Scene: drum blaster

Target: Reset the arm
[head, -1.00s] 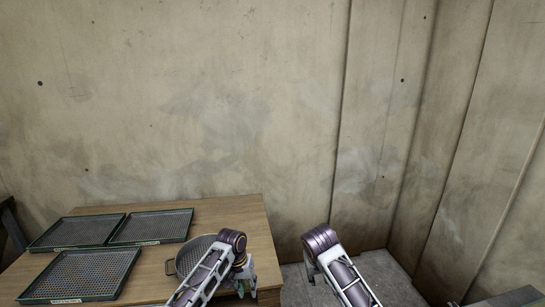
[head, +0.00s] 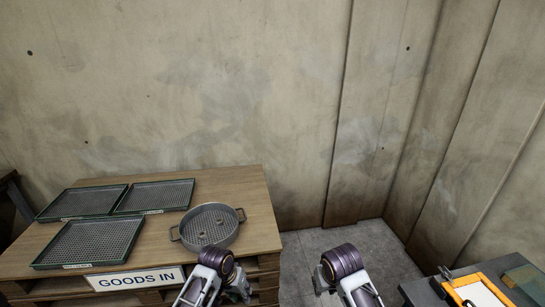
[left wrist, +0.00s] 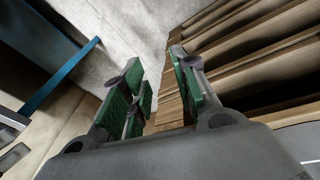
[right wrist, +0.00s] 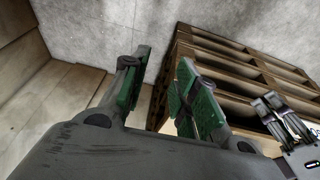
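My left arm comes in at the bottom centre of the head view, in front of the wooden pallet table. Its gripper is mostly out of sight there; the left wrist view shows the left gripper (left wrist: 158,65) with green-padded fingers apart and nothing between them. My right arm shows at the bottom, right of the table, over the grey floor. In the right wrist view the right gripper (right wrist: 163,65) also has its green-padded fingers apart and is empty. Both grippers hang low beside the pallet stack, whose slats show in both wrist views.
The pallet table (head: 240,190) carries several green-rimmed mesh trays (head: 95,242) and a round grey two-handled basket (head: 208,227) with small parts inside. Floor between is clear.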

